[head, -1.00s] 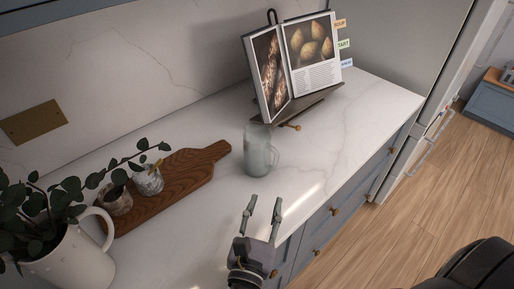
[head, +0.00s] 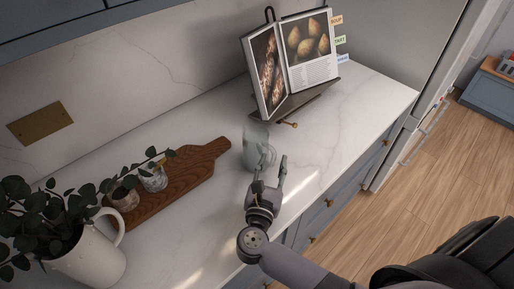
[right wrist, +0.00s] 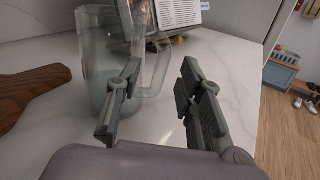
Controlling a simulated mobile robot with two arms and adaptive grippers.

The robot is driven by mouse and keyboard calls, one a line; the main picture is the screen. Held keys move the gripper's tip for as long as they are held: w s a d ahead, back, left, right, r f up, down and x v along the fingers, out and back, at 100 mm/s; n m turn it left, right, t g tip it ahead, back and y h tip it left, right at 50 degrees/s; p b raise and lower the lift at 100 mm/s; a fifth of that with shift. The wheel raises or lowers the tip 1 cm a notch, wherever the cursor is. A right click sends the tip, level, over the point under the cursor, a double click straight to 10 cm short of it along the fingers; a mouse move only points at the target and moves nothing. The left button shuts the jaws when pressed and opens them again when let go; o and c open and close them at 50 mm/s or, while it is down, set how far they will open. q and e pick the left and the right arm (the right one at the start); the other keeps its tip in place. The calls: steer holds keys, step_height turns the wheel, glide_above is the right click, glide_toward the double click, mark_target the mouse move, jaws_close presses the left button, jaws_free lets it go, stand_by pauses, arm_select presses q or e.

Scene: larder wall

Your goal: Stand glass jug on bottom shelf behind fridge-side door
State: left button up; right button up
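The clear glass jug (head: 254,150) stands upright on the white marble counter, in front of the cookbook stand. Its handle faces right in the head view. My right gripper (head: 270,172) is open just in front of the jug on its handle side. In the right wrist view the jug (right wrist: 96,75) is at left, partly hidden by the left finger. Its handle shows beyond the gap between the open fingers (right wrist: 162,80); I cannot tell whether they touch it. The grey fridge (head: 395,40) stands at the counter's far end. My left gripper is out of view.
An open cookbook on a stand (head: 298,68) is behind the jug. A wooden board (head: 195,172) with two small cups lies left of it. A white pitcher of leaves (head: 92,258) stands at the near left. Wood floor (head: 440,165) is clear at right.

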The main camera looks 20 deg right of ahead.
steer(key=shift+c, duration=0.4)
jaws_close()
steer(key=shift+r, duration=0.1)
stand_by(0.4)
